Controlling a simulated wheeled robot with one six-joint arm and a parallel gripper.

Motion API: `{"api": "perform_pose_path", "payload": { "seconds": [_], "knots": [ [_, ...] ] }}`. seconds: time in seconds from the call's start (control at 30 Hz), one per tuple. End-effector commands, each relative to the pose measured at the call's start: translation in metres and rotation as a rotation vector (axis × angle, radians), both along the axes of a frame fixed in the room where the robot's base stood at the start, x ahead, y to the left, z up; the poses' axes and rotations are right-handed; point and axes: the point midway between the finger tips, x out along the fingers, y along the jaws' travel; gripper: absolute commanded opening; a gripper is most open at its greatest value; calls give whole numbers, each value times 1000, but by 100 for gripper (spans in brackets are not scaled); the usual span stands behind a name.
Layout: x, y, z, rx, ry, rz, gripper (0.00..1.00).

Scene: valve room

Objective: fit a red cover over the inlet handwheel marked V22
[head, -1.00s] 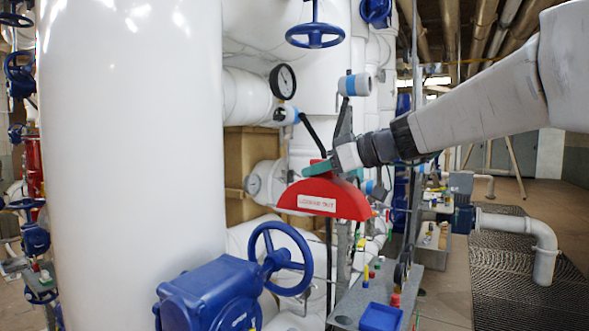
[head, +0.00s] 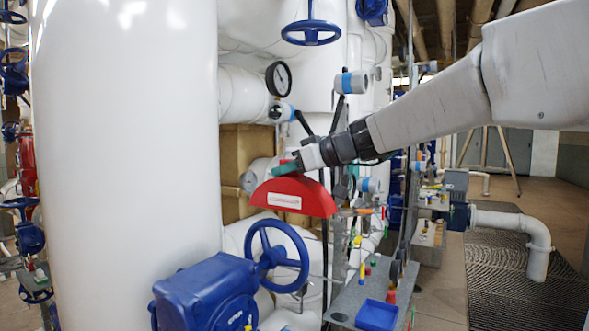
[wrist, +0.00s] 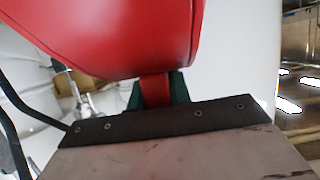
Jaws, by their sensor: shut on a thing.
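A red half-round cover (head: 294,196) with a white label hangs from my gripper (head: 288,168) in the head view. My gripper's green fingers are shut on the cover's top tab. In the wrist view the red cover (wrist: 120,35) fills the upper left, and its tab sits between the green fingertips (wrist: 158,90). Below and slightly left of the cover is a blue handwheel (head: 277,258) on a blue gearbox. The cover is above it and apart from it in the picture. I cannot read a V22 mark on any wheel.
A large white pipe (head: 125,150) stands at the left. Another blue handwheel (head: 312,33) is at the top. A pressure gauge (head: 279,78) is behind. A grey shelf (head: 352,298) below right holds a blue tray (head: 377,315) and small coloured parts.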

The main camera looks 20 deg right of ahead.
Motion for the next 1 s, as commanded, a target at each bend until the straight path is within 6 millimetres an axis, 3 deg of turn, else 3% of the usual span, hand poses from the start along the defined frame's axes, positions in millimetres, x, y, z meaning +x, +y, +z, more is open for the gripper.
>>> {"api": "perform_pose_path", "payload": {
  "seconds": [0.7,1.0],
  "knots": [
    [41,30,-6,1,1,2,0],
    [41,30,-27,2,1,-1,0]
  ]
}}
